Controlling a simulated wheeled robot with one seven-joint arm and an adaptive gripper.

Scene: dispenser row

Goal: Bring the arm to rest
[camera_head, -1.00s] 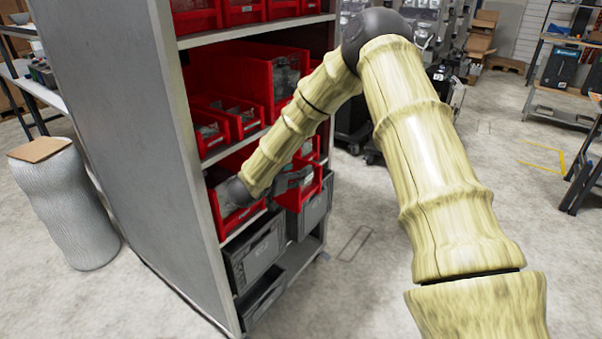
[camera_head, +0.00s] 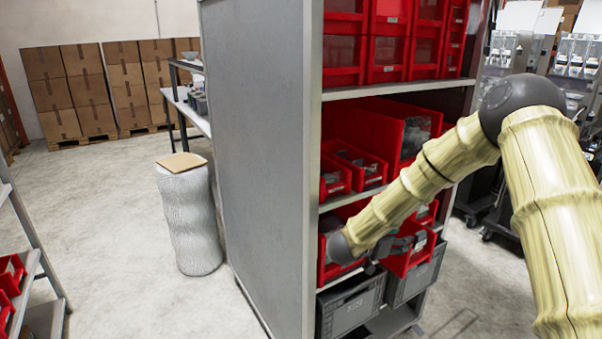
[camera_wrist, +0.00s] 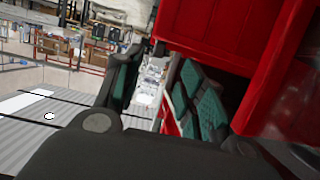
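My arm (camera_head: 552,200) reaches in from the right side of the head view and bends down to the left toward a shelf rack (camera_head: 258,150). My gripper (camera_head: 398,245) is beside a red bin (camera_head: 412,262) at the front of a lower shelf, and the wrist partly covers the bins there. In the wrist view the gripper (camera_wrist: 158,85) has two dark fingers with teal pads standing apart, with background showing between them. The right finger is close to red bin walls (camera_wrist: 215,30); I cannot tell whether it touches. No object shows between the fingers.
Grey crates (camera_head: 350,305) sit below the red bins. A white textured column with a brown top (camera_head: 190,225) stands left of the rack. Stacked cardboard boxes (camera_head: 110,85) stand at the back left. Red bins on another shelf (camera_head: 12,275) show at the left edge. Floor between is clear.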

